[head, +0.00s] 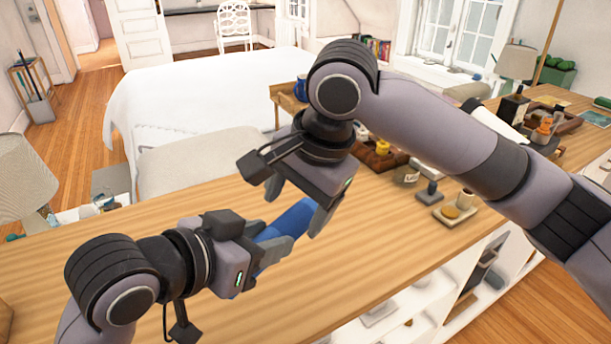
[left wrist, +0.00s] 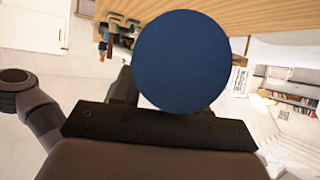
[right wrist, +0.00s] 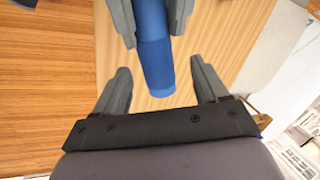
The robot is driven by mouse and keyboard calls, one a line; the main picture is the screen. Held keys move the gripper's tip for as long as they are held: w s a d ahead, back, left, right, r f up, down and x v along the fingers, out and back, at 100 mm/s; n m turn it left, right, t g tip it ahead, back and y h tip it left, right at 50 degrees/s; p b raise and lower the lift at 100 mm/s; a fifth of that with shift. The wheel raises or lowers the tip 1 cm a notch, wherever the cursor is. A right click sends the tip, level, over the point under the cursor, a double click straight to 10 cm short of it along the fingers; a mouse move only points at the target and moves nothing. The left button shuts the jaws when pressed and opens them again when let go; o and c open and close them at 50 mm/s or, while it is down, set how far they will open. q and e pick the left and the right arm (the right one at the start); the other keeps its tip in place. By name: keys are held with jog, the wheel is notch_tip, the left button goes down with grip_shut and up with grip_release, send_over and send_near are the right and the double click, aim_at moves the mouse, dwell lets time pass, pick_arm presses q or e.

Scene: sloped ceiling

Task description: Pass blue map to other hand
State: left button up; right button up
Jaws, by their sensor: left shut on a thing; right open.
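The blue map (head: 293,217) is a rolled blue cylinder held above the wooden counter. My left gripper (head: 285,243) is shut on it, with part of the roll sticking out past the fingers toward my right gripper. In the left wrist view the map's round blue end (left wrist: 183,61) hides much of the left fingers. My right gripper (head: 295,210) is open, just above and beside the map's free end. In the right wrist view the map (right wrist: 156,60) reaches down toward the gap between my open right fingers (right wrist: 162,88), and the left fingers grip it farther up.
The wooden counter (head: 120,262) lies below both grippers, mostly bare on the left and front. At the right stand a small tray with a cup (head: 465,200), a dark stamp-like object (head: 430,192) and several small items. A white bed (head: 200,95) is behind.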

aim_at(291, 215)
jog(key=shift+x, duration=2.05)
jog(key=shift+c, duration=0.3)
jog(key=c, duration=1)
pick_arm(q)
jog(key=o, duration=1.1)
pick_arm(e)
jog(key=shift+c, duration=0.4)
